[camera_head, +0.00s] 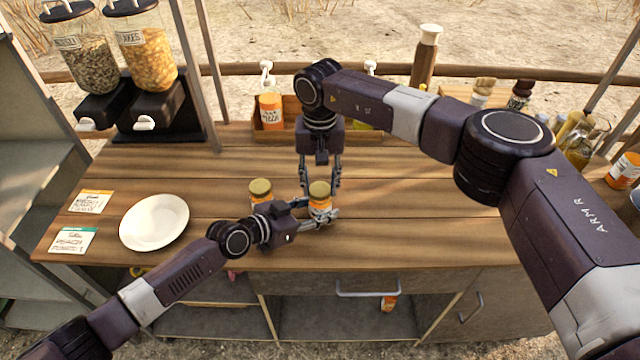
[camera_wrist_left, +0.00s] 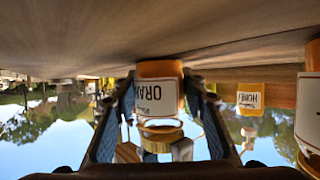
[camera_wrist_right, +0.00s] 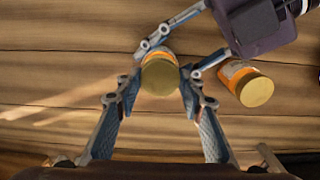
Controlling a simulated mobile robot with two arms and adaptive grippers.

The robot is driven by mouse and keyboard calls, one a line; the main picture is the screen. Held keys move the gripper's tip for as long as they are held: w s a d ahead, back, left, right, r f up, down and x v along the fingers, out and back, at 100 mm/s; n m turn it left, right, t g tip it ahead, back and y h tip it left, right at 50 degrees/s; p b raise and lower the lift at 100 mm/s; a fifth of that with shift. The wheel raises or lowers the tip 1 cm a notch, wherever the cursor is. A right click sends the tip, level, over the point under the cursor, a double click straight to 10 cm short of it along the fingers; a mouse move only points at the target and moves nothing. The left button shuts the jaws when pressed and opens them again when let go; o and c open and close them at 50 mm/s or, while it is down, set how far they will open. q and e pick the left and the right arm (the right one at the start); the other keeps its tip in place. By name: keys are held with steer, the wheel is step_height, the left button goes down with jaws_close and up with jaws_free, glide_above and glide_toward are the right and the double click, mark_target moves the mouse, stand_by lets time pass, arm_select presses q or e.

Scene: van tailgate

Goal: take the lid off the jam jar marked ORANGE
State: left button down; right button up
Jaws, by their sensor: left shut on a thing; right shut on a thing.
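The jam jar marked ORANGE (camera_wrist_left: 157,97) stands on the wooden counter; it shows upside down in the left wrist view, where its label reads ORAN. My left gripper (camera_head: 322,217) is shut around the jar's body from the side. The jar's gold lid (camera_head: 320,188) is on top; in the right wrist view it (camera_wrist_right: 161,78) lies between my right fingers. My right gripper (camera_wrist_right: 160,88) points down from above and is shut on the lid. I cannot tell whether the lid is loose. A second jar with a gold lid (camera_head: 260,188) stands just left, behind my left gripper.
A white plate (camera_head: 154,222) and two cards (camera_head: 72,240) lie on the left. Two dispensers (camera_head: 145,55) stand at the back left. A wooden crate (camera_head: 285,135) with an orange-labelled jar (camera_head: 271,110) is behind my right gripper. Several bottles stand at the right. The middle right counter is clear.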

mark_target(320, 189)
steer(key=shift+r, duration=0.95)
steer(key=shift+r, duration=2)
arm_select(q)
steer(key=c, duration=1.1)
jaws_free()
steer(key=shift+c, duration=0.2)
